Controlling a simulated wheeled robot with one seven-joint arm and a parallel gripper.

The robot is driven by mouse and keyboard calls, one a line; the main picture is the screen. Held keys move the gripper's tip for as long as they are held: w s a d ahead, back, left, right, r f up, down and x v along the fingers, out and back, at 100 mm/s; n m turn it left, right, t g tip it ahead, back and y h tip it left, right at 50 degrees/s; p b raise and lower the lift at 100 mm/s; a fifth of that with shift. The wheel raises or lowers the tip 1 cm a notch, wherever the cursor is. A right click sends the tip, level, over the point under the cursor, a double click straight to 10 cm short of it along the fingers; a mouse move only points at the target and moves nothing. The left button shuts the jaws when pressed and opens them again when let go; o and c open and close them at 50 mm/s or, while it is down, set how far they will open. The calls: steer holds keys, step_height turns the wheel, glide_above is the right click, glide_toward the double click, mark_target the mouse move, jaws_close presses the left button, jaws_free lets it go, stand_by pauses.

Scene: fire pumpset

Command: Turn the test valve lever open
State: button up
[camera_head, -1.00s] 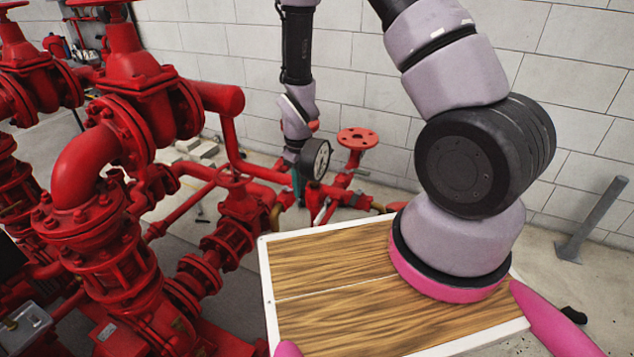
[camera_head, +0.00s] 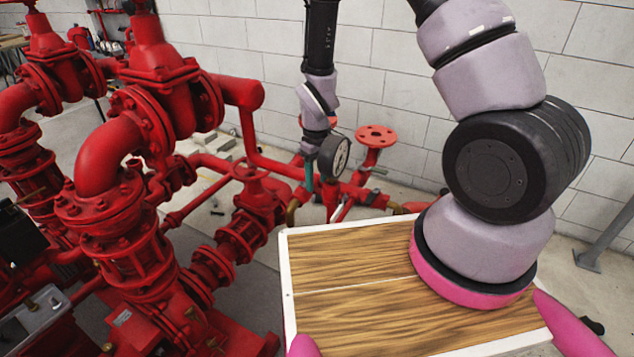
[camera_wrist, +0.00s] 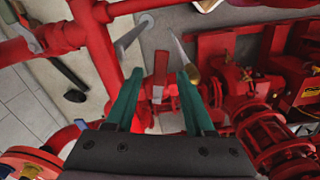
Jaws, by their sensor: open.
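My gripper (camera_wrist: 158,75) is open, its two teal fingers apart in the wrist view. A narrow red upright piece (camera_wrist: 160,70), possibly the test valve lever, shows between the fingertips; I cannot tell whether they touch it. A grey lever-like piece (camera_wrist: 134,36) lies beyond the left finger. A pale pointed piece with a brass end (camera_wrist: 191,72) is by the right fingertip. I cannot identify the lever surely there.
Large red pumps and valves (camera_head: 110,190) fill the left. A wooden top with a white rim (camera_head: 350,275) is in front. A block wall (camera_head: 385,85) closes the back.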

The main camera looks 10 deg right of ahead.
mark_target(317, 188)
step_height(317, 188, up, 10)
steer(key=shift+f, duration=0.25)
steer(key=c, duration=0.3)
steer(key=shift+w+d+f+m, duration=0.2)
steer(key=shift+d+m, duration=0.2)
steer(key=shift+m, duration=0.3)
jaws_close()
steer(key=w+d+f+m+g+y, duration=0.2)
steer(key=w+d+m, duration=0.4)
steer(key=m, duration=1.1)
steer(key=s+a+f, duration=0.4)
steer(key=f, duration=0.5)
steer(key=shift+s+a, duration=0.2)
steer(key=shift+s, duration=0.1)
